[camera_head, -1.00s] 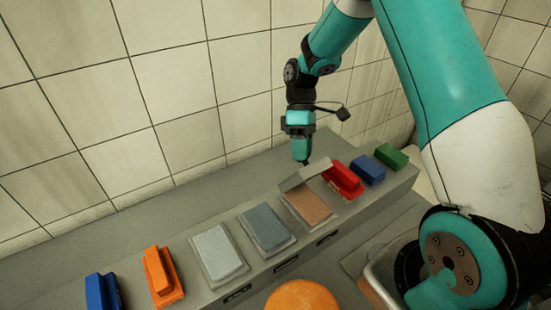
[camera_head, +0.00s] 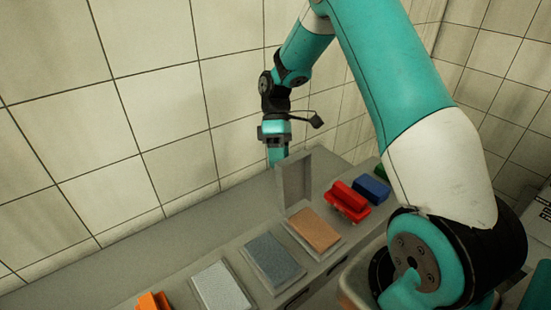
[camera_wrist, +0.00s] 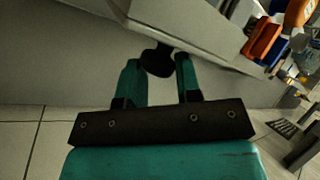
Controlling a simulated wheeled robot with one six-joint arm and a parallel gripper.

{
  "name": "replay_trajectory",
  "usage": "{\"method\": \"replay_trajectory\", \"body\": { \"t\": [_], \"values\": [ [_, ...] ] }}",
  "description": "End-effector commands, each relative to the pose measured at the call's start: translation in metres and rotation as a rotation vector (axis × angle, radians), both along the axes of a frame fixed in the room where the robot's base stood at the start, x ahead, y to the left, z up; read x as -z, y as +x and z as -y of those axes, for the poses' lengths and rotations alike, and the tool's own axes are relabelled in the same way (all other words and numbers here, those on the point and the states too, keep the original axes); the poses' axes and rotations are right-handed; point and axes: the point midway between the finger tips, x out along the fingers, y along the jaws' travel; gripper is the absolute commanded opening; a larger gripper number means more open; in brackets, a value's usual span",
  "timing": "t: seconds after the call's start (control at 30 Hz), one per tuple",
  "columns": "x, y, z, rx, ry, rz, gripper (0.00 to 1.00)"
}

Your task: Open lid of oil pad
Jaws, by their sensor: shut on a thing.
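The lid (camera_head: 294,182) is a grey, shallow cover that stands roughly upright at the back edge of a tan-orange pad (camera_head: 314,230), whose top is exposed. My gripper (camera_head: 278,158) points down behind and to the left of the lid, at its upper part. In the wrist view, my gripper's teal fingers (camera_wrist: 160,72) are shut on a dark rounded knob (camera_wrist: 157,60). The knob seems to belong to the lid, but the joint between them is hard to make out. In the head view, the lid and fingers hide the knob.
A blue-grey pad (camera_head: 272,262) and a light grey pad (camera_head: 222,288) lie to the left on the same grey counter. A red block (camera_head: 347,200) and a blue block (camera_head: 371,189) stand close to the right. A tiled wall (camera_head: 150,110) rises behind my gripper.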

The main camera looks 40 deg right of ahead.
Motion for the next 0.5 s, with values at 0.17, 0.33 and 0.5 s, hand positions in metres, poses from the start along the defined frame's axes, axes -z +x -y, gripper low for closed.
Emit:
{"method": "replay_trajectory", "body": {
  "t": [0.17, 0.33, 0.5],
  "values": [
    [0.0088, -0.0007, 0.0051, 0.015, -0.008, -0.005, 0.0],
    [0.0089, -0.0003, 0.0037, 0.011, -0.008, -0.005, 0.0],
    [0.0089, -0.0001, 0.0027, 0.01, -0.008, -0.005, 0.0]
  ]
}}
